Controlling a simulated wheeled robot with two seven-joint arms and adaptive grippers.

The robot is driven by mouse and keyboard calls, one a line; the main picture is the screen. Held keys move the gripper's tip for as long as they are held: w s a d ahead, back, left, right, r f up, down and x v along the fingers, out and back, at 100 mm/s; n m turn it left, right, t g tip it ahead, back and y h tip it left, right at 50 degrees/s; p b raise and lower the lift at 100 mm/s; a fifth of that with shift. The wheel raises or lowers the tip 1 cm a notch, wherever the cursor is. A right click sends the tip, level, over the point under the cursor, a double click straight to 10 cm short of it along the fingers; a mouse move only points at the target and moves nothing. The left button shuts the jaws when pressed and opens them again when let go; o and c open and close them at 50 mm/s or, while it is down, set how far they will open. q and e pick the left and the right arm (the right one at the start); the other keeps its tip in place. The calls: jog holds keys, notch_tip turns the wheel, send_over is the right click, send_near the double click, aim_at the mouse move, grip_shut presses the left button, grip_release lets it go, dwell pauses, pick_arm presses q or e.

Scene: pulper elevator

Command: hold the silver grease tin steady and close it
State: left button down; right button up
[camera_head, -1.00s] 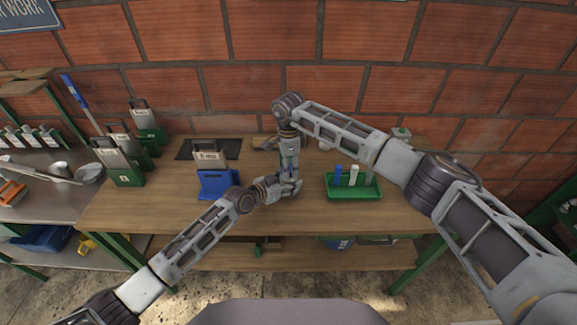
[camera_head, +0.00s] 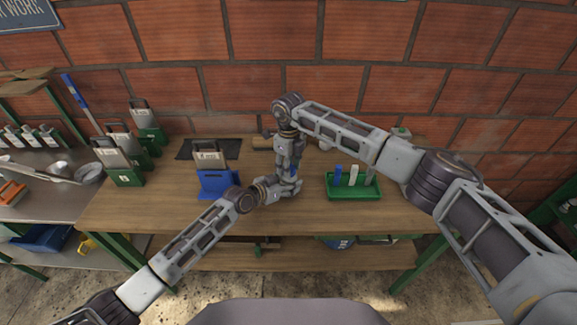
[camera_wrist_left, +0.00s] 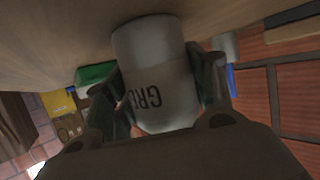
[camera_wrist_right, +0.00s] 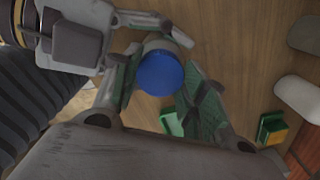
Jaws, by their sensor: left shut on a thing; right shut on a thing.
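The silver grease tin (camera_wrist_left: 158,75) is a pale grey cylinder with dark lettering starting "GR", seen upside down in the left wrist view. My left gripper (camera_head: 285,187) is shut on its body from the side, low over the bench. The round blue lid (camera_wrist_right: 160,73) shows from above in the right wrist view, over the tin. My right gripper (camera_head: 289,170) points down from above and is shut on the lid. Lid and tin are in line; whether the lid is fully seated cannot be told. In the head view the grippers mostly hide both.
The wooden bench (camera_head: 330,213) is clear in front. A green tray (camera_head: 352,190) with small blue, white and grey pieces stands right of the grippers. A blue stand (camera_head: 217,184) stands to the left, before a dark mat (camera_head: 184,150). Green-based metal containers (camera_head: 122,174) stand at the far left.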

jog(key=m, duration=0.6)
jog(key=o, duration=1.2)
notch_tip(320, 180, up, 12)
dwell(0.3)
pick_arm(q)
jog(key=shift+c, duration=2.2)
grip_release()
jog(key=shift+s+a, duration=0.1)
